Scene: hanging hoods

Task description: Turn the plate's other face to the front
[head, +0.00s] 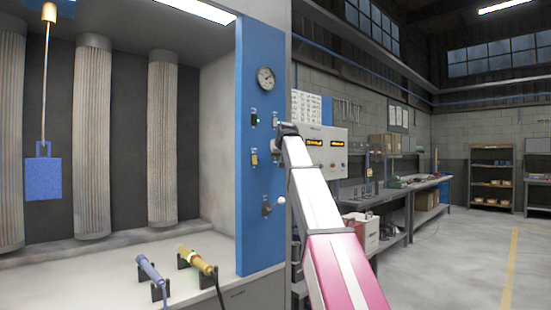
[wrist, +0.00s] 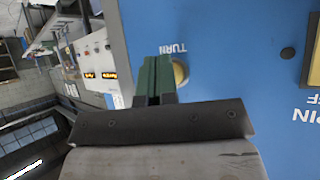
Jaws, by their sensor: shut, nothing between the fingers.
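The blue plate (head: 42,178) hangs upright from a rod at the left of the hood in the head view. The face toward me looks plain blue. My gripper (wrist: 155,66) is shut and empty, with its green fingers together in the wrist view. It is at the blue control panel (wrist: 220,75), beside a round yellow button (wrist: 181,74) labelled TURN. The fingers cover part of this button; I cannot tell whether they touch it. In the head view, my arm hides most of my gripper (head: 279,135) at the panel's right edge.
A yellow switch (wrist: 313,60) with a partly cut-off label sits at the wrist view's right edge. The panel also carries a gauge (head: 265,78) and several small controls. Workbenches (head: 400,195) stand behind at right.

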